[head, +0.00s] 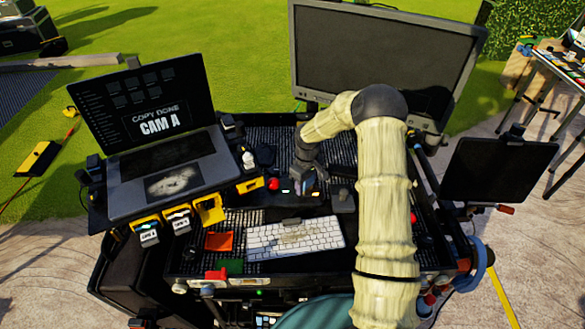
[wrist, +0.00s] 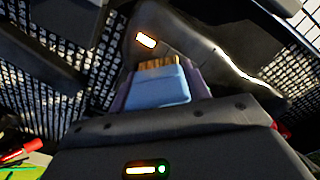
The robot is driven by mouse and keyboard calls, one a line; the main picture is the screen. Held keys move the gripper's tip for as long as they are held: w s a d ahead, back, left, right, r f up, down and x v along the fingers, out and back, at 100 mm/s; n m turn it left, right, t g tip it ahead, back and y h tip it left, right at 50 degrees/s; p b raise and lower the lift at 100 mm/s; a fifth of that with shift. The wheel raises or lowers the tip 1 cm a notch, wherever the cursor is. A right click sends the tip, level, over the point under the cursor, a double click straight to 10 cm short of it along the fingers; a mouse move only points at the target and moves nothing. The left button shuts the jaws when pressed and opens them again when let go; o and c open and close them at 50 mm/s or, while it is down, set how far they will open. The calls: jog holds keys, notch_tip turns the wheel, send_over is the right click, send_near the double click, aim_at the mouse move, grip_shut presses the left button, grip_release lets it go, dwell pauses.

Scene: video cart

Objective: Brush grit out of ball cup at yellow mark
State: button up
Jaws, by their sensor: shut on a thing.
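My gripper (head: 309,186) is over the middle of the cart, behind the keyboard. In the wrist view its jaws (wrist: 158,88) are shut on a small brush with a blue body (wrist: 160,86) and tan bristles (wrist: 158,62). The bristles point away from my gripper at a dark grey casing (wrist: 215,55). A bright yellow-orange mark (wrist: 146,41) shows on this casing, just beyond and left of the bristle tips. I cannot tell whether the bristles touch the casing. The ball cup and any grit cannot be made out.
A white keyboard (head: 295,238) lies in front of my gripper. A red ball (head: 273,184) sits to its left and a dark block (head: 343,198) to its right. A laptop (head: 160,150) stands left and a large monitor (head: 385,60) behind. Black perforated mesh surrounds the casing.

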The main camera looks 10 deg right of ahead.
aim_at(294, 191)
jog(key=shift+w+a+b, duration=0.15)
jog(key=shift+a+b, duration=0.05)
jog(key=shift+a, duration=0.75)
jog(key=shift+w+a+b, duration=0.15)
jog(key=shift+a, duration=0.75)
jog(key=shift+a+r+p, duration=0.2)
jog(key=shift+r+p, duration=0.1)
jog(key=shift+w+r+p, duration=0.15)
jog(key=shift+r+p, duration=0.15)
jog(key=shift+r, duration=0.6)
jog(key=shift+s+r+p, duration=0.2)
jog(key=shift+r+p, duration=0.25)
jog(key=shift+r, duration=0.35)
jog(key=r+p, duration=0.1)
jog(key=r, duration=0.1)
jog(key=r+p, duration=0.1)
jog(key=r, duration=0.1)
jog(key=shift+w+d+r+p, duration=0.1)
jog(key=shift+w+d+p, duration=0.1)
jog(key=shift+p, duration=0.1)
jog(key=shift+s, duration=0.15)
jog(key=shift+a, duration=0.2)
